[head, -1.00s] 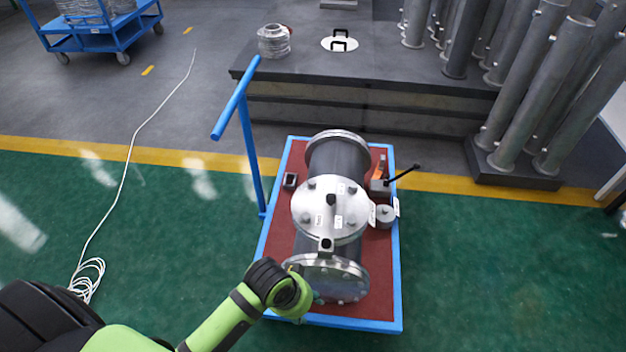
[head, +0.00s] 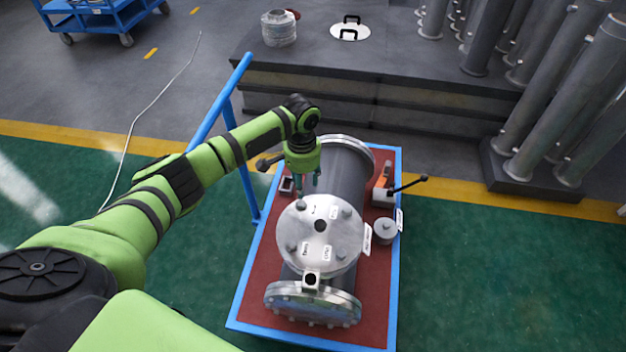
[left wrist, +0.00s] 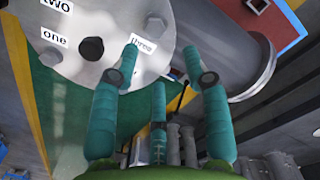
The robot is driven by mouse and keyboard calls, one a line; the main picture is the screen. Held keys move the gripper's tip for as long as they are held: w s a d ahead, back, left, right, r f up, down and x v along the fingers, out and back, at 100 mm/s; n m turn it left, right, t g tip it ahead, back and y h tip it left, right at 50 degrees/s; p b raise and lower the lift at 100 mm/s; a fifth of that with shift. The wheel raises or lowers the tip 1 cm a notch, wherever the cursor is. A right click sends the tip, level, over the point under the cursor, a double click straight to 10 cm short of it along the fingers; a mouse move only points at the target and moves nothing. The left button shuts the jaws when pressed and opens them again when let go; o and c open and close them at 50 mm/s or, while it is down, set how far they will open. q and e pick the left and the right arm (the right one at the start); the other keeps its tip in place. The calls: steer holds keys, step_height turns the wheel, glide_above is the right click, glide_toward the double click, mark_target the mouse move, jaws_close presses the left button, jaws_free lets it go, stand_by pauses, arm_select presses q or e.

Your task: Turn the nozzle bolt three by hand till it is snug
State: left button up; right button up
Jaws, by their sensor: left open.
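The round metal cover plate (head: 345,238) lies on top of the flanged shell (head: 345,178). In the left wrist view the plate (left wrist: 72,72) carries labels reading "one", "two" and "three". A bolt head (left wrist: 155,26) sits beside the "three" label (left wrist: 143,45), which a finger partly covers. My left gripper (head: 308,189) points down over the far left part of the plate, close to that bolt. In the left wrist view its teal fingers (left wrist: 158,75) are spread open with nothing between them. I cannot tell whether a fingertip touches the plate. My right gripper is not in view.
The shell lies on a red cart bed with a blue frame (head: 398,270) and a tall blue handle (head: 233,95). A black-handled tool (head: 408,186) and a small grey canister (head: 386,232) stand at the right. Upright grey pipes (head: 550,110) rise behind. Green floor right of the cart is clear.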

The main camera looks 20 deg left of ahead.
mark_target(303, 202)
arm_select(q)
steer(key=shift+s+a, duration=0.1)
steer(key=shift+s, duration=0.1)
steer(key=f, duration=0.3)
steer(key=shift+s+f, duration=0.2)
steer(key=shift+s, duration=0.2)
step_height(303, 202, down, 2)
steer(key=shift+w+f+b, duration=0.1)
steer(key=shift+b, duration=0.2)
steer(key=shift+f, duration=0.35)
jaws_close()
steer(key=shift+r, duration=0.15)
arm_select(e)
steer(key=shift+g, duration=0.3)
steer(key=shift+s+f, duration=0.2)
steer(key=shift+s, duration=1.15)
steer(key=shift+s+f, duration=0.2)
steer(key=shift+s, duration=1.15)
